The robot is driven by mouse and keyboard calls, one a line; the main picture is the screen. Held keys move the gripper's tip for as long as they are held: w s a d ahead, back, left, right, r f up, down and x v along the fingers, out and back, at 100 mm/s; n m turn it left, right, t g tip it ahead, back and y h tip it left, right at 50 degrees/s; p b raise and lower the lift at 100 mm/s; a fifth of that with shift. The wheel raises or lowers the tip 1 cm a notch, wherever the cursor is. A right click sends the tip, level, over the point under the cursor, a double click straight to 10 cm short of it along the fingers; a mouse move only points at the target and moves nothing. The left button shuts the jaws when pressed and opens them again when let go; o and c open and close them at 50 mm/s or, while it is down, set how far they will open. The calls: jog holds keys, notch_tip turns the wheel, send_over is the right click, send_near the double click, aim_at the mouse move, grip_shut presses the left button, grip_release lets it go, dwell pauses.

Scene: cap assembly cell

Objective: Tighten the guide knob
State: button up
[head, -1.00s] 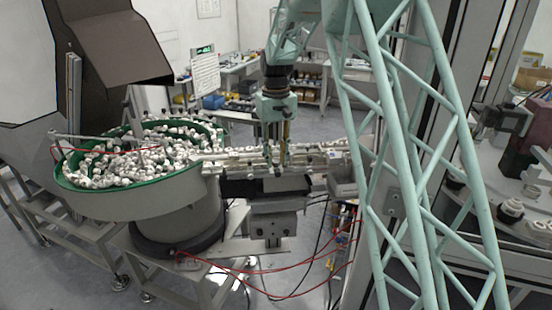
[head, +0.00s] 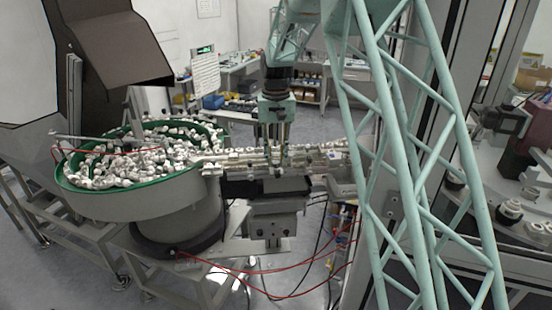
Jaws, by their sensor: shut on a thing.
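My gripper (head: 275,166) points straight down over the feed rail (head: 235,160) that leads right from the bowl feeder. Its fingertips are at the rail's level, near the middle of the picture. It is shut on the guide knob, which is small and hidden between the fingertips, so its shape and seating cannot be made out.
The bowl feeder (head: 130,203) with a green rim stands to the left, full of white caps (head: 150,160). A grey hopper (head: 110,45) hangs above it. My teal lattice structure blocks much of the right side. Red hoses (head: 290,297) hang below the rail.

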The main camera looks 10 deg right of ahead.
aim_at(276, 162)
jog(key=shift+r+m+p, duration=0.1)
jog(key=shift+m+p, duration=0.35)
jog(key=shift+m, duration=1.75)
jog(key=shift+w, duration=0.1)
jog(key=o, duration=0.6)
jog(key=shift+c, duration=0.2)
notch_tip(276, 162, up, 12)
